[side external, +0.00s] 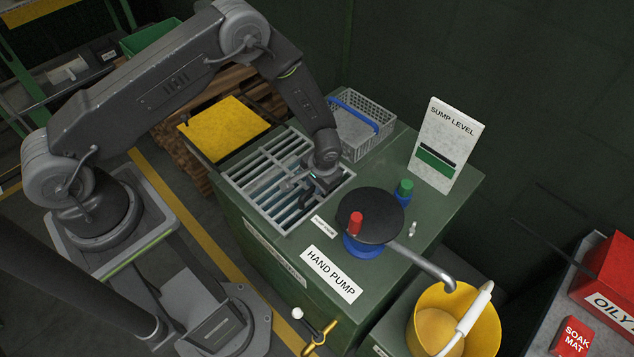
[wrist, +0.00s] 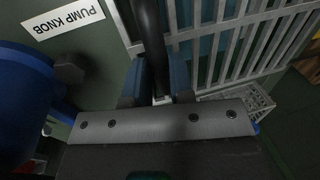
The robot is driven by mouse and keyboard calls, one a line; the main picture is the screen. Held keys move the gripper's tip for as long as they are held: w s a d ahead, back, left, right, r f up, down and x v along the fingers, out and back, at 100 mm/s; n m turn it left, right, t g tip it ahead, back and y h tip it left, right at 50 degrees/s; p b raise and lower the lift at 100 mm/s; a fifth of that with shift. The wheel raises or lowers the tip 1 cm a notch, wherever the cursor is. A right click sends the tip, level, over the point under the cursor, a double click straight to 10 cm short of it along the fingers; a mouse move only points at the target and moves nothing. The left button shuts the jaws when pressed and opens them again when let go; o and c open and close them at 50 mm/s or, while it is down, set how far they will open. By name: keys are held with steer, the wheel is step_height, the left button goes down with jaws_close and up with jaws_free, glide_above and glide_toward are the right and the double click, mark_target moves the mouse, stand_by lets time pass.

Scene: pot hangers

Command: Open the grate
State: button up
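The pale grey grate (side external: 262,170) lies flat in the top of the green cabinet, its bars over a bluish opening. Its bars and frame also show in the wrist view (wrist: 208,40). My gripper (side external: 312,195) is down at the grate's right part, near the frame. In the wrist view, my gripper (wrist: 157,85) has a dark finger on each side of a black bar (wrist: 150,35), which looks like a handle on the grate. The bar fills most of the space between the fingers; I cannot tell if both touch it.
A hand pump with a black round top (side external: 370,215) and spout stands right of the grate, above a yellow bucket (side external: 490,325). A wire basket (side external: 362,135) and a sump level sign (side external: 446,142) stand behind. A yellow-topped pallet (side external: 222,130) is left.

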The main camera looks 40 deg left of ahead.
jaws_close()
steer(key=shift+a, duration=0.1)
steer(key=a, duration=2.5)
steer(key=shift+a, duration=0.3)
steer(key=shift+o, duration=2.3)
jaws_free()
step_height(320, 180, up, 14)
steer(key=d, duration=0.2)
steer(key=shift+d+f, duration=0.25)
steer(key=shift+d, duration=0.15)
